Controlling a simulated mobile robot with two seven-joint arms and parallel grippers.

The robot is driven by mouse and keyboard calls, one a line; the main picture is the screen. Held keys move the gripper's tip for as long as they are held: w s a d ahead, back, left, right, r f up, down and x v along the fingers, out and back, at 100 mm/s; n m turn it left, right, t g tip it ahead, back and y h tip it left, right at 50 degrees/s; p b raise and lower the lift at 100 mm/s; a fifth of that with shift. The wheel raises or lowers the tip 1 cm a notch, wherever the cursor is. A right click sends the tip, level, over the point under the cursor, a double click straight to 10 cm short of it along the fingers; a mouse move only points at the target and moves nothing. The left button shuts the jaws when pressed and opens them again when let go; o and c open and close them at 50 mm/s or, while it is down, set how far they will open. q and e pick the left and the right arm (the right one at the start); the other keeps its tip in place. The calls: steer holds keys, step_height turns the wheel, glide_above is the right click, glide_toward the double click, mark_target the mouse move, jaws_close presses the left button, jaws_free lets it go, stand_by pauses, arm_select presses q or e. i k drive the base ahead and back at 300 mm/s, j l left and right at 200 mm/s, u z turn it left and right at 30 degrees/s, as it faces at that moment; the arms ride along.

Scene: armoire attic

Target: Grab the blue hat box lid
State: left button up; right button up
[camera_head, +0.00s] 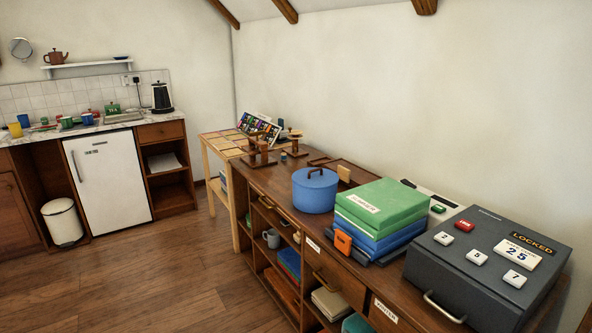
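The blue hat box (314,196) stands upright on the dark wooden sideboard, left of a stack of boxes. It is round, and its blue lid (315,179) sits on top with a dark brown loop handle (315,171). The lid looks closed on the box. Neither of my grippers shows in the head view.
Green and blue boxes (381,205) are stacked right of the hat box, with a dark grey "LOCKED" case (488,268) farther right. Wooden stands (259,152) stand behind on the left. Open floor (165,282) lies left of the sideboard (322,236).

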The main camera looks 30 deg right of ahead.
mark_target(309, 178)
steer(key=i+z, duration=0.15)
steer(key=i, duration=0.3)
steer(key=i+j+z, duration=0.15)
steer(key=i, duration=0.25)
steer(key=i+j+z, duration=0.15)
steer(key=i, duration=0.3)
steer(key=i+j+z, duration=0.15)
steer(key=i+z, duration=0.25)
steer(key=i+j+z, duration=0.25)
steer(key=z, duration=0.15)
steer(key=i+j+z, duration=0.5)
steer(key=j+z, duration=0.3)
